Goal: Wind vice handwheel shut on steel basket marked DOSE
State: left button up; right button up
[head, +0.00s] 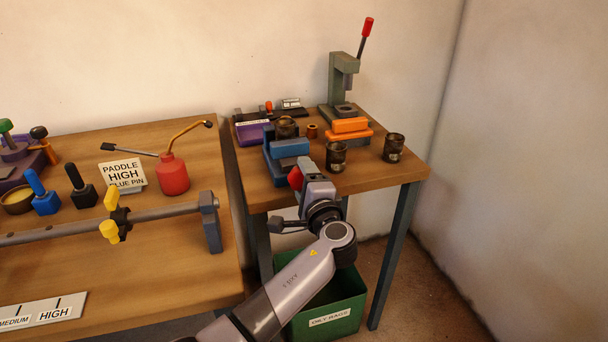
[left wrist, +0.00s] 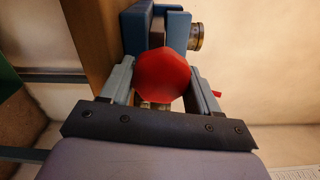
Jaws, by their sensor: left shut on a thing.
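A blue vice (head: 291,149) stands near the front left of the small wooden table; it also shows in the left wrist view (left wrist: 176,28). Its red handwheel (left wrist: 162,76) faces the front and shows partly in the head view (head: 296,178). My left gripper (left wrist: 162,92) is shut on the handwheel, one finger on each side. A dark metal basket (head: 287,126) is at the vice's far end; a brassy rim (left wrist: 197,36) shows beside the vice in the wrist view. Whether the jaws touch it is hidden. I cannot read DOSE on any basket. My right gripper is out of view.
Two more dark baskets (head: 336,157) (head: 394,147) stand to the right of the vice. An orange block-like fixture (head: 349,126), a purple one (head: 251,133) and a green lever press (head: 342,85) are behind. A green bin (head: 345,310) is below. A cluttered bench (head: 165,265) is left.

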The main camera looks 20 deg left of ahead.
pick_arm(q)
jog(key=shift+r, duration=0.1)
dwell(0.4)
jog(key=o, duration=1)
jog(key=shift+f, duration=0.3)
jog(key=shift+s, duration=0.1)
